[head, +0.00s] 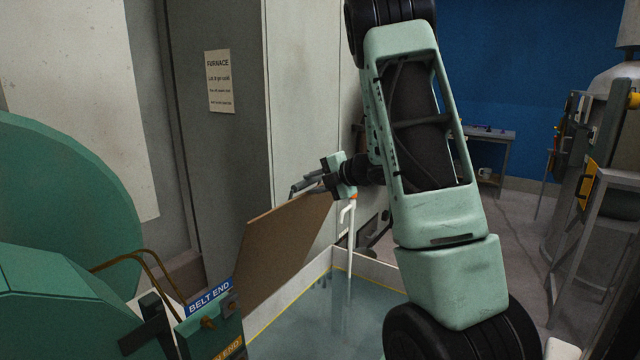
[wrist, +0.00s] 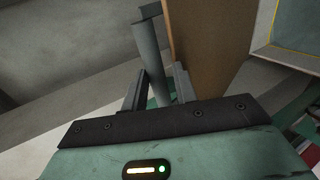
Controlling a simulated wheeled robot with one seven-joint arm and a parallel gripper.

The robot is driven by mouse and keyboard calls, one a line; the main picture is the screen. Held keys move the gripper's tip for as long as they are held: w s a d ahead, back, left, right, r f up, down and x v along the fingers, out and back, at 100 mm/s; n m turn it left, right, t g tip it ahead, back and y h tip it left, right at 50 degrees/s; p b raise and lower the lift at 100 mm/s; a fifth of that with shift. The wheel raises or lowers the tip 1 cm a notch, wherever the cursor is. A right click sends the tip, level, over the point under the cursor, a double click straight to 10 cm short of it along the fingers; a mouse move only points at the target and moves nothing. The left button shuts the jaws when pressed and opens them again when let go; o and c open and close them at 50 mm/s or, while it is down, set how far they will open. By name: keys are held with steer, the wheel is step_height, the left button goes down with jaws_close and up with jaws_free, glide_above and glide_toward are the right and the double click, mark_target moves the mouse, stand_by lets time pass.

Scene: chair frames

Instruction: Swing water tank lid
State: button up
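The water tank's lid is a brown board (head: 285,245), raised and tilted above the tank at its left side. The tank (head: 375,271) holds dark greenish water inside a pale rim with a yellow line. A grey bar handle (wrist: 150,60) stands out beside the brown lid (wrist: 208,50) in the wrist view. My gripper (wrist: 158,88) has one finger on each side of this bar, with narrow gaps showing, so it looks open around the bar. In the head view my gripper (head: 310,184) is at the lid's upper edge; its fingertips are small there.
A white pipe (head: 349,240) stands in the tank close to my gripper. The grey furnace cabinet (head: 228,150) rises behind the lid. Green machinery with a belt end sign (head: 209,298) is at front left. A grey stand (head: 600,200) is at right, beyond open floor.

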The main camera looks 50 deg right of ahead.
steer(key=shift+w+a+r+p, duration=0.2)
steer(key=shift+w+r+p, duration=0.1)
steer(key=shift+w, duration=0.95)
steer(key=shift+w+a+r+p, duration=0.15)
steer(key=shift+w+a+p, duration=0.1)
steer(key=shift+w, duration=1)
steer(key=shift+w+a+r+p, duration=0.2)
steer(key=shift+w+r+p, duration=0.1)
steer(key=shift+w, duration=0.95)
steer(key=o, duration=0.9)
steer(key=shift+f, duration=0.1)
steer(key=shift+c, duration=0.2)
steer(key=shift+o, duration=0.7)
steer(key=shift+s+d, duration=0.1)
steer(key=r+b+v, duration=0.1)
steer(key=b+v, duration=0.3)
steer(key=v, duration=1.3)
steer(key=shift+d+r+b, duration=0.25)
steer(key=shift+b, duration=0.05)
